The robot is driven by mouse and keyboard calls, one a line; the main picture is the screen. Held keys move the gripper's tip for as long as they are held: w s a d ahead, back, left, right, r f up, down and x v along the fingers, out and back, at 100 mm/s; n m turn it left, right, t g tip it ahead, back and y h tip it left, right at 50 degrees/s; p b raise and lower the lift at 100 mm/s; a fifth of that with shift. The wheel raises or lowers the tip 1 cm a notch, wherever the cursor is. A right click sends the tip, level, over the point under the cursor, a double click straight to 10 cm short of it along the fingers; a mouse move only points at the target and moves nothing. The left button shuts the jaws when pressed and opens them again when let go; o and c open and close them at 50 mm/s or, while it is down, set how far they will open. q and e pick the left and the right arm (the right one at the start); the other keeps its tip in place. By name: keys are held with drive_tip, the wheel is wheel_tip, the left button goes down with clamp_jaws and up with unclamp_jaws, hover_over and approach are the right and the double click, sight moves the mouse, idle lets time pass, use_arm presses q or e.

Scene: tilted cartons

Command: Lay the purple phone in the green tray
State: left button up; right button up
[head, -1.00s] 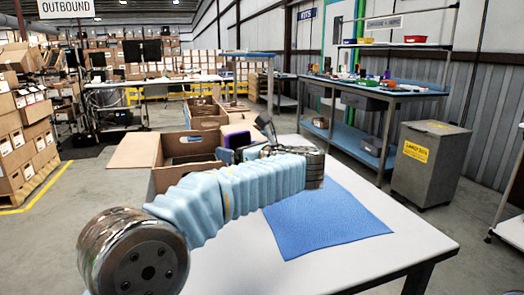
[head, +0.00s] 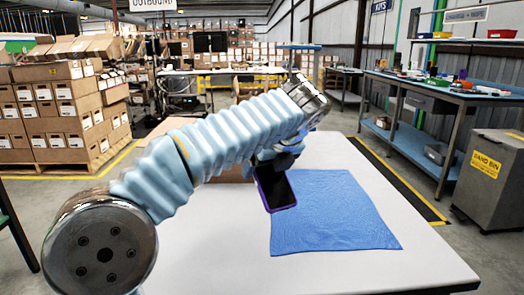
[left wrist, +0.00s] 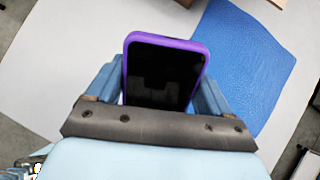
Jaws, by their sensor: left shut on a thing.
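The purple phone (head: 275,188), with a dark screen, hangs tilted from my left gripper (head: 273,160) over the left edge of the blue cloth on the white table. In the left wrist view the phone (left wrist: 163,72) stands between the two blue fingers of my left gripper (left wrist: 158,88), which is shut on its sides. The phone's lower end is hidden by the gripper there. My right gripper is not in view.
The blue cloth (head: 335,215) lies flat on the white table (head: 400,268); the table's front is clear. A brown carton (head: 235,170) is mostly hidden behind my left arm. A grey bin (head: 490,185) and a blue-topped bench (head: 440,88) stand at the right.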

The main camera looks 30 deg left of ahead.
sight(282, 203)
use_arm(q)
drive_tip(key=s+d+f+g+h, duration=0.1)
drive_tip(key=s+d+g+h, duration=0.1)
drive_tip(key=d+h, duration=0.1)
drive_tip(key=s+d+f+g+h, duration=0.1)
drive_tip(key=d+h, duration=0.1)
drive_tip(key=shift+s+f+g, duration=0.3)
drive_tip(key=shift+s+d+f+g+h, duration=0.25)
drive_tip(key=shift+s+d+g+h, duration=0.2)
drive_tip(key=shift+d+h, duration=0.2)
